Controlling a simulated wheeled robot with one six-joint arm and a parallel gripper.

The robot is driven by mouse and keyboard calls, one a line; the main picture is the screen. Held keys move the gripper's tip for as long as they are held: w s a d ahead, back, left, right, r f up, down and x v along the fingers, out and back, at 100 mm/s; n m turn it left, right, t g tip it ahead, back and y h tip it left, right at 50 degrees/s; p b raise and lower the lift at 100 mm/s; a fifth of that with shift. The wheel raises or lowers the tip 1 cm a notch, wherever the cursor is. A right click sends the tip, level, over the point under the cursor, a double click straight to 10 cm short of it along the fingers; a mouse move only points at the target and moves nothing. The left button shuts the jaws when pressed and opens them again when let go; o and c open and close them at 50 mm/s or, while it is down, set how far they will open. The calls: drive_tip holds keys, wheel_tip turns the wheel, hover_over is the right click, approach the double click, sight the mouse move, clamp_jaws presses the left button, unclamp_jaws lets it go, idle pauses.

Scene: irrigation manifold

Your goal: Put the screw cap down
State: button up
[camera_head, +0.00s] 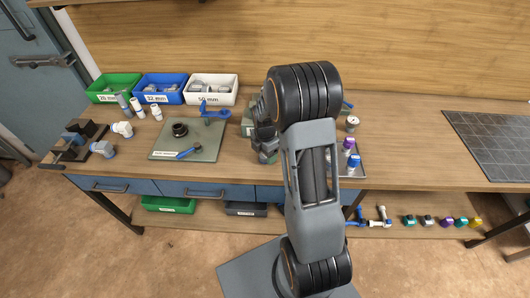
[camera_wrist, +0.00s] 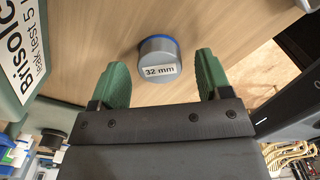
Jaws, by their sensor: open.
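The screw cap (camera_wrist: 158,48) is a short grey cylinder with a blue rim and a "32 mm" label. In the wrist view it rests on the bare wooden bench top (camera_wrist: 100,25). My gripper (camera_wrist: 161,62) is open, its two green fingers one on each side of the cap, with a visible gap on both sides. In the head view my own arm hides the cap and most of my gripper.
Green (camera_head: 113,99), blue (camera_head: 161,101) and white (camera_head: 210,101) bins stand at the back left. A grey-green mat (camera_head: 205,151) holds a black ring and a blue-handled tool. A tray (camera_head: 361,170) with caps lies right of my arm. A dark grid panel (camera_head: 490,145) is far right.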

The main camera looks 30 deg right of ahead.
wheel_tip(320, 180, up, 12)
drive_tip(key=s+a+r+m+t, duration=0.2)
drive_tip(key=s+a+r+m, duration=0.1)
drive_tip(key=s+m, duration=0.5)
drive_tip(key=s+a+r+m+t, duration=0.2)
drive_tip(key=s+a+r+m, duration=0.2)
drive_tip(key=m, duration=0.8)
drive_tip(key=shift+s+a+r+m, duration=0.3)
drive_tip(key=shift+s+a, duration=0.85)
drive_tip(key=shift+s, duration=0.9)
